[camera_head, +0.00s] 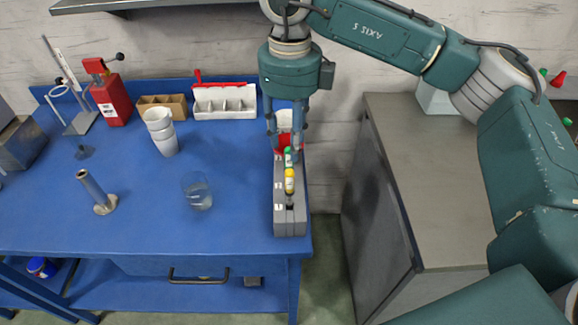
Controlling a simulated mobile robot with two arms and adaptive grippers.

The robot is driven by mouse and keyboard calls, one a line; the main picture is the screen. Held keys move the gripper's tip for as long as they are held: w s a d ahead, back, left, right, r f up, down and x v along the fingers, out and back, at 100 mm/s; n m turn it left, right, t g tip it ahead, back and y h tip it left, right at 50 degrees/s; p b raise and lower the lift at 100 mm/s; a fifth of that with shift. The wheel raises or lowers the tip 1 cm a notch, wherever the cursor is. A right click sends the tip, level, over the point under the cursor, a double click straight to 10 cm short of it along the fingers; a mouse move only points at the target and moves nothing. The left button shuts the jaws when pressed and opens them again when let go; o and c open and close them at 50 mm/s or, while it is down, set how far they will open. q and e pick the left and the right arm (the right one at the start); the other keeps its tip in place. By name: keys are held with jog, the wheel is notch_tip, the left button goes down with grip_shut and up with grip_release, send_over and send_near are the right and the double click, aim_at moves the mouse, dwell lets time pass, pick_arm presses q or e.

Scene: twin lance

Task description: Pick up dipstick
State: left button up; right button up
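My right gripper (287,145) comes down from above at the right end of the blue workbench. Its two fingers are apart, with a red-and-white object (283,143) showing between and behind them. Just below the fingertips is a grey case (291,222), with a green-capped item (288,156) and a yellow-capped item (289,181) in a row along its top. I cannot tell which item, if any, is the dipstick. Whether the fingers touch anything is unclear. My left gripper is not in view.
The blue workbench (140,225) holds a clear glass (198,192), a metal tube on a round base (94,190), stacked white cups (161,132), a red press (110,98), a wooden box (163,107) and a white divided tray (225,102). A grey cabinet (430,180) stands right, across a gap.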

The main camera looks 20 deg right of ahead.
aim_at(289, 148)
notch_tip(289, 148, down, 4)
jog(key=shift+s+f+p, duration=0.1)
jog(key=shift+f+p, duration=0.15)
jog(key=shift+p, duration=0.65)
jog(key=shift+f, duration=0.4)
jog(key=shift+a, duration=0.1)
jog(key=shift+c, duration=0.5)
grip_shut()
